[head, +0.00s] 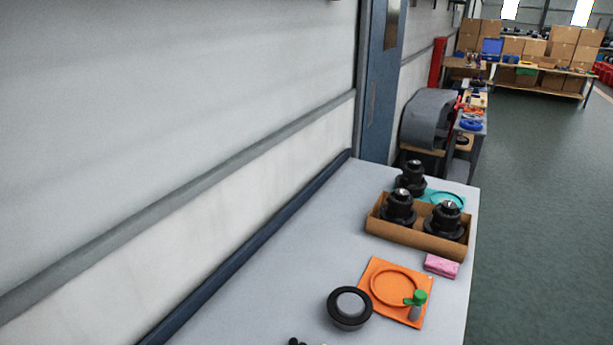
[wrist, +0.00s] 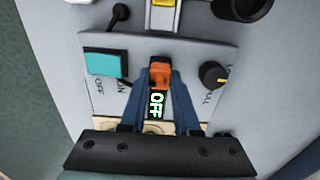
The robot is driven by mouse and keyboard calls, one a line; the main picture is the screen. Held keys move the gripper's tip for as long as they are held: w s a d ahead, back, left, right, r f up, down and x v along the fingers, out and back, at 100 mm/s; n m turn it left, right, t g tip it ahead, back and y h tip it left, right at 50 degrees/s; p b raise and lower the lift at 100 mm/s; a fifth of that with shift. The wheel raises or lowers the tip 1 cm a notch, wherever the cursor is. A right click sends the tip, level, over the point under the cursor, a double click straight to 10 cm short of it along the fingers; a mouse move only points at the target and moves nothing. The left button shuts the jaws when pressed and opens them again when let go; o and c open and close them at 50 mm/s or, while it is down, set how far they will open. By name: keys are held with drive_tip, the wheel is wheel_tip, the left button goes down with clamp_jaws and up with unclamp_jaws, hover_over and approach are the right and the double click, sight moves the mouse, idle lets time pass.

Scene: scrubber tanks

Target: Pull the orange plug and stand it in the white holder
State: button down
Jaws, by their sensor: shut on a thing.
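In the wrist view, the orange plug (wrist: 160,75) is at the middle of a grey control panel (wrist: 215,50), above a black label with glowing letters that read OFF (wrist: 156,105). My gripper (wrist: 161,82) has its two blue fingers closed in on either side of the plug and is shut on it. I cannot tell whether the plug is seated in the panel or lifted from it. I cannot make out the white holder in either view. My gripper does not show in the head view.
A teal button (wrist: 106,63) is left of the plug and a black knob (wrist: 213,75) right of it. In the head view, the bench (head: 250,300) bears a cardboard tray (head: 415,238) of black parts, a pink sponge (head: 441,266), an orange mat (head: 373,268) and a black round part (head: 334,312).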

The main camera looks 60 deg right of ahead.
drive_tip(key=shift+r, duration=0.1)
drive_tip(key=shift+r+p, duration=2.45)
drive_tip(key=shift+p, duration=0.25)
drive_tip(key=shift+p, duration=0.3)
drive_tip(key=s+a+p, duration=0.5)
drive_tip(key=s+a, duration=0.3)
drive_tip(key=s, duration=0.4)
drive_tip(key=shift+s+a+p, duration=0.2)
drive_tip(key=shift+a+p, duration=0.1)
drive_tip(key=shift+p, duration=0.05)
drive_tip(key=shift+f+b, duration=2.3)
drive_tip(key=shift+f, duration=1.05)
